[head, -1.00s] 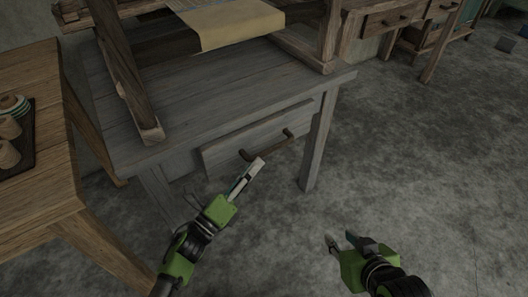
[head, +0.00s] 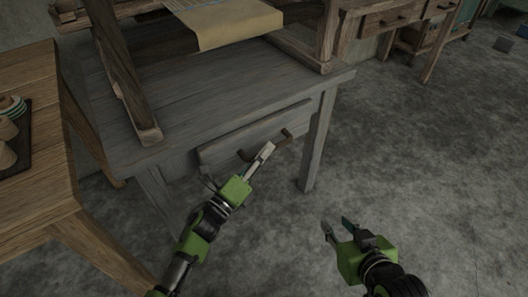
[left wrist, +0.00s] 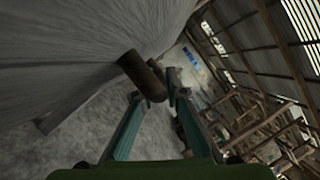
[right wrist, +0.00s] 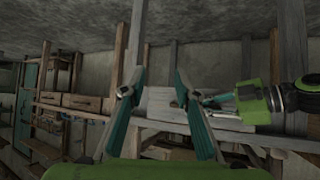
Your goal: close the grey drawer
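The grey drawer (head: 222,153) is in the front of the grey table (head: 205,104), under the loom. Its front stands out a little from the table. Its brown bar handle (head: 286,135) is partly covered by my left gripper (head: 267,148). In the left wrist view the handle (left wrist: 143,76) lies at the fingertips of my left gripper (left wrist: 156,90), which are apart; I cannot tell whether they touch it. My right gripper (head: 336,228) is open and empty over the floor, right of the drawer. In the right wrist view its fingers (right wrist: 155,86) are spread.
A wooden table (head: 40,190) with a dark tray (head: 22,163) of spools stands close on the left. The grey table's right leg (head: 318,145) is beside the drawer.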

